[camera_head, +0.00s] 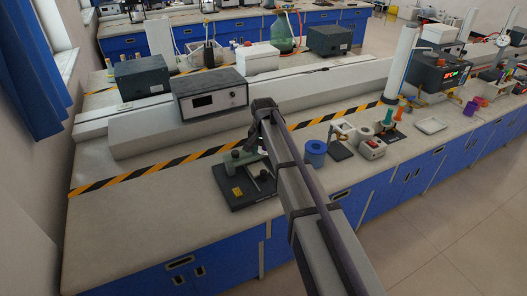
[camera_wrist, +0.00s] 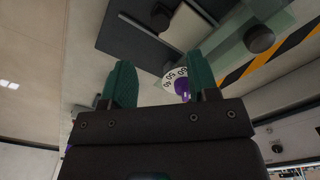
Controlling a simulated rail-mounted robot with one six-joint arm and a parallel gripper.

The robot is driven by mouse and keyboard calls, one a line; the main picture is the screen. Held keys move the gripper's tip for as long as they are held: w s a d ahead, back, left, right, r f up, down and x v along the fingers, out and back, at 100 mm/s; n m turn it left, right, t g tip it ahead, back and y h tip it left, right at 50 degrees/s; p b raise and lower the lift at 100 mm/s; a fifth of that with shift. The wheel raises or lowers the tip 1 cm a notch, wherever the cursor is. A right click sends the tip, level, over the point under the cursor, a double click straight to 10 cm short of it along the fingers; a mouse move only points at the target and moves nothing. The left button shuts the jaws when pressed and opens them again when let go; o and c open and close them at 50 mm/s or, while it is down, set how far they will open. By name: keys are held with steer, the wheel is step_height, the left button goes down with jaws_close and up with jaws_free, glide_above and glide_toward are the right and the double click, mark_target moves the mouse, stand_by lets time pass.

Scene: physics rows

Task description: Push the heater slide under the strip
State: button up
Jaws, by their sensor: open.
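A device with a black base (camera_head: 243,194) and a pale green part (camera_head: 240,157) stands on the bench, left of my arm in the head view. In the wrist view, a dark flat plate (camera_wrist: 115,38) with a black knob lies at the top left. A pale green strip (camera_wrist: 232,52) with a dark knob is at the top right. I cannot tell for sure which part is the heater slide. My gripper (camera_wrist: 162,75) is open, its two green fingers apart. A white numbered dial (camera_wrist: 171,78) with a purple centre shows between them. The arm hides part of the device.
A blue cup (camera_head: 316,152), a small white box with a red switch (camera_head: 372,149) and a white tray (camera_head: 432,125) stand to the right. A grey instrument (camera_head: 210,95) sits behind the yellow-black stripe (camera_head: 150,170). The bench left of the device is clear.

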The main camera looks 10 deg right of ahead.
steer(key=shift+r, duration=0.55)
steer(key=shift+c, duration=0.2)
